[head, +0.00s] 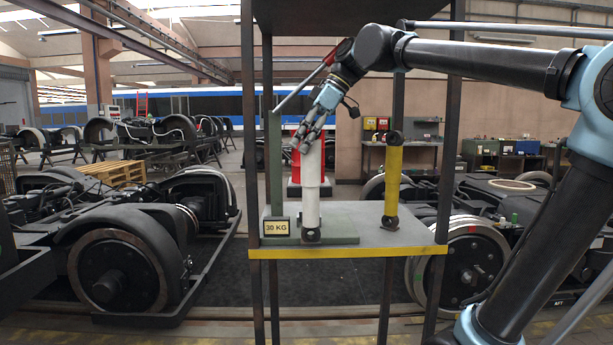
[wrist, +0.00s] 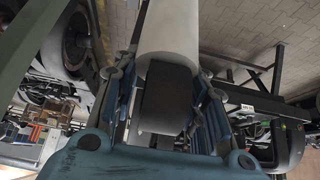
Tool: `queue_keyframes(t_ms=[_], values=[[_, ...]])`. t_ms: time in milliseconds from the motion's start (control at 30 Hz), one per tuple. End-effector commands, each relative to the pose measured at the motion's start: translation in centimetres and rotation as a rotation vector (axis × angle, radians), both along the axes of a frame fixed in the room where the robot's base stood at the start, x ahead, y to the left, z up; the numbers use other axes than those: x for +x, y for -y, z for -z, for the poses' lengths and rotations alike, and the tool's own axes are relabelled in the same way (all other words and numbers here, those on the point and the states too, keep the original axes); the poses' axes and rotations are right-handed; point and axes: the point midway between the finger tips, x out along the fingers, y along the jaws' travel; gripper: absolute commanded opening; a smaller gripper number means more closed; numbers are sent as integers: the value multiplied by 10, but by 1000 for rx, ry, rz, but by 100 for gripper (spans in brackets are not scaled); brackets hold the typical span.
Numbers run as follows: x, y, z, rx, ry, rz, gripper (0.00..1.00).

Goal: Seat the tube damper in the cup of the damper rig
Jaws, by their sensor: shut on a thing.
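A white tube damper (head: 312,190) stands about upright over the green base plate (head: 340,238) of the damper rig in the head view. My gripper (head: 304,143) is shut on its upper end from above. In the wrist view, the white tube (wrist: 180,30) runs away between my fingers (wrist: 165,100), with a dark block (wrist: 168,98) at its near end. The rig has a green post (head: 276,165) left of the tube. A dark fitting (head: 311,236) shows at the tube's foot; I cannot tell whether it is the cup or the damper's end, nor whether it is seated.
A slanted rod (head: 298,91) with a red end rises from the post, close left of my wrist. A yellow damper (head: 393,180) stands to the right on the shelf (head: 410,238). Dark frame uprights and an upper shelf (head: 340,18) surround the space. A "30 KG" sign (head: 276,228) is at front left.

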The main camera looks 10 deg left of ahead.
Motion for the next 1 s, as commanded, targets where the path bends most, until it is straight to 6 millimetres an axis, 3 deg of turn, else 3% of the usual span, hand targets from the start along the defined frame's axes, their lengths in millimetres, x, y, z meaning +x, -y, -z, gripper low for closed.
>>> queue_keyframes(t_ms=[600, 1000], values=[[99, -24, 0, 0, -1, 1, 0], [120, -30, 0, 0, 0, -2, 0]])
